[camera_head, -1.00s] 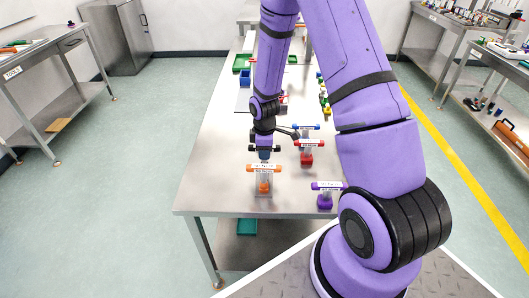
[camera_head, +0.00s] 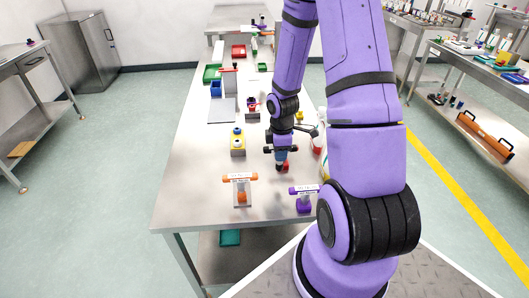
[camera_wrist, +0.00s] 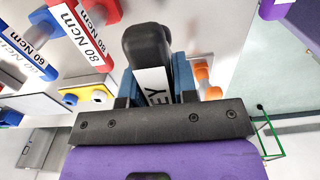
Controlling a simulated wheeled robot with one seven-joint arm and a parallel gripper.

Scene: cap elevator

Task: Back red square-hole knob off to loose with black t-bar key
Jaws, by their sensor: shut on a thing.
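My gripper (camera_head: 281,158) is shut on the black t-bar key, over the front part of the steel bench. In the wrist view the key's black head (camera_wrist: 147,45) and its white label ending in "EY" sit between the blue fingers. The key's lower end is hidden. A red piece on a dark base (camera_head: 252,104), farther back and left of my gripper, may be the red knob. A square hole cannot be made out. My gripper is well apart from it.
A red 80 Ncm tool (camera_wrist: 95,25) and a blue one (camera_wrist: 28,45) stand near the gripper. An orange tool (camera_head: 241,190) and a purple one (camera_head: 304,202) stand at the bench front. Open bench lies front left.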

